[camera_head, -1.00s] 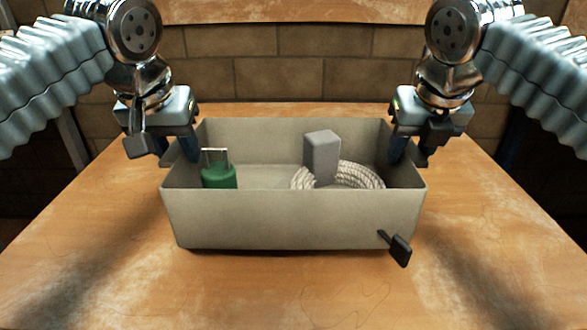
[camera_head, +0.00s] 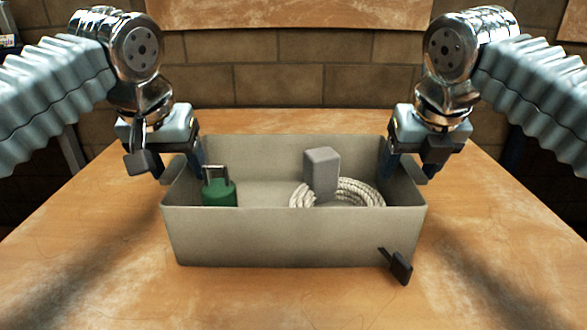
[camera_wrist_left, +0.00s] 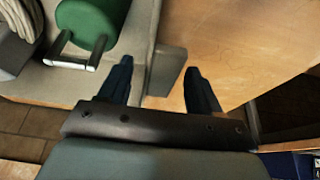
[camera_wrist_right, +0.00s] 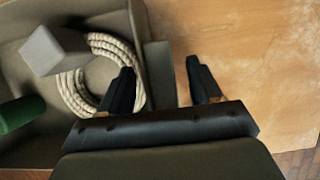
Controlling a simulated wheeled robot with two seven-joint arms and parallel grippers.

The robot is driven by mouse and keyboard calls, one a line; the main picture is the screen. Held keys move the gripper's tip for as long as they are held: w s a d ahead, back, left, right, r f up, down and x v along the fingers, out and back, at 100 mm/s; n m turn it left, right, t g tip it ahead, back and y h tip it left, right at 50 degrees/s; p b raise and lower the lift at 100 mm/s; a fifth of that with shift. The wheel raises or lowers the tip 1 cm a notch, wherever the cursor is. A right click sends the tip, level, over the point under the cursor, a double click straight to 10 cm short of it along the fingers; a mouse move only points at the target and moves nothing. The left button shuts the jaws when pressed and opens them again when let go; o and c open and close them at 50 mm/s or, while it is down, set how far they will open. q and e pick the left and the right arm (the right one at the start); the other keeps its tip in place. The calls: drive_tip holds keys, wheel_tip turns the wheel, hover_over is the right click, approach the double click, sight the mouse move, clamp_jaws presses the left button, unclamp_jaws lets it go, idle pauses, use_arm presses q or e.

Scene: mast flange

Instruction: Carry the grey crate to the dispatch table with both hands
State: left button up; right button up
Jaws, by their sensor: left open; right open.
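The grey crate (camera_head: 295,238) stands on a wooden table. It holds a green can-like object with a metal handle (camera_head: 219,192), a grey block (camera_head: 321,174) and a coil of pale rope (camera_head: 358,193). My left gripper (camera_head: 183,166) is open at the crate's left end, with one finger inside the wall. In the left wrist view its fingers (camera_wrist_left: 159,72) straddle the wall and a grey end ledge (camera_wrist_left: 168,68). My right gripper (camera_head: 406,166) is open at the right end. In the right wrist view its fingers (camera_wrist_right: 160,70) straddle the wall and a ledge (camera_wrist_right: 158,85). Contact cannot be told.
The wooden table (camera_head: 80,255) is bare on both sides of the crate. A black flat-ended piece (camera_head: 399,266) is at the crate's front right corner; whether it is attached cannot be told. A brick wall (camera_head: 290,85) stands behind the table.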

use_arm(q)
drive_tip(key=v, duration=1.2)
use_arm(e)
drive_tip(key=v, duration=1.2)
use_arm(q)
drive_tip(key=shift+s, duration=0.1)
use_arm(e)
drive_tip(key=shift+s, duration=0.1)
